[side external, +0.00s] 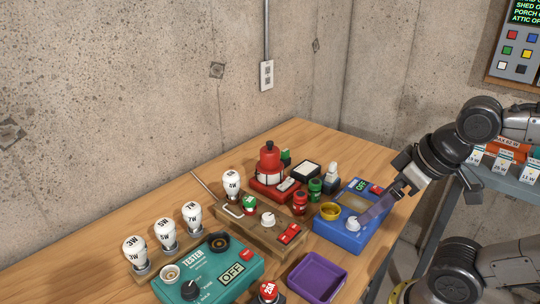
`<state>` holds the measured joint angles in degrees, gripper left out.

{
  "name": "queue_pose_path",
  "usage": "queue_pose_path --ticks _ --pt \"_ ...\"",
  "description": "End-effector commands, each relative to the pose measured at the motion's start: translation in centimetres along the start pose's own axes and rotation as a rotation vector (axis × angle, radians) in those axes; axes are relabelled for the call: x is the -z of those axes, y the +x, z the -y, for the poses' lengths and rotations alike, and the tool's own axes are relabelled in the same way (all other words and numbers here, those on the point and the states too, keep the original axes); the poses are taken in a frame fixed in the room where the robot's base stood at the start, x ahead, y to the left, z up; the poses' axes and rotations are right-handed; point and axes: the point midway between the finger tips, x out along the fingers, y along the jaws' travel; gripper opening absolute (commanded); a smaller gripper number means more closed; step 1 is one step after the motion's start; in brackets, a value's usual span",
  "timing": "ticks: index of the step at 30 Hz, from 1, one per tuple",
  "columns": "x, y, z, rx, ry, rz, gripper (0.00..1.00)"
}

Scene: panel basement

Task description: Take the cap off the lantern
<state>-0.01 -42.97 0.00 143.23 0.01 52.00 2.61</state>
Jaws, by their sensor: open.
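The red lantern (269,172) stands upright on a red base near the back of the wooden table, with a pale band around its middle. Its red domed cap (269,149) sits on top. My gripper (378,207) is at the right, over the right part of the blue box and well apart from the lantern. It is open, and I see nothing held in it. The fingers are small and seen from the side, so the gap between them is hard to make out.
The blue box (340,236) carries a yellow cup (330,211) and a white knob (352,224). Small red and green jars (315,188) stand between it and the lantern. A wooden bulb board (262,228), teal tester (212,276) and purple tray (317,278) fill the front.

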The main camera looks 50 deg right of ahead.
Motion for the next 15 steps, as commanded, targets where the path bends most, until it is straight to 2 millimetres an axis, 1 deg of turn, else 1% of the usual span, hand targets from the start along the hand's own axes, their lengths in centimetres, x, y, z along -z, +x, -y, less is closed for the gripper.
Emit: queue_pose_path --ticks 2,5,6,8,11,14,15 --pt "-0.5 -0.1 0.0 -0.002 0.064 0.025 1.0" --pt "0.5 -1.7 0.0 -0.003 0.189 0.021 1.0" --pt "1.4 -2.6 0.1 -0.003 0.248 0.017 1.0" --pt "2.9 -3.9 0.1 -0.005 0.33 0.021 1.0" --pt "5.6 -5.7 0.1 -0.013 0.461 0.033 1.0" --pt "8.8 -7.3 0.1 -0.026 0.597 0.052 1.0" --pt "10.2 -7.8 0.0 -0.034 0.654 0.062 1.0"
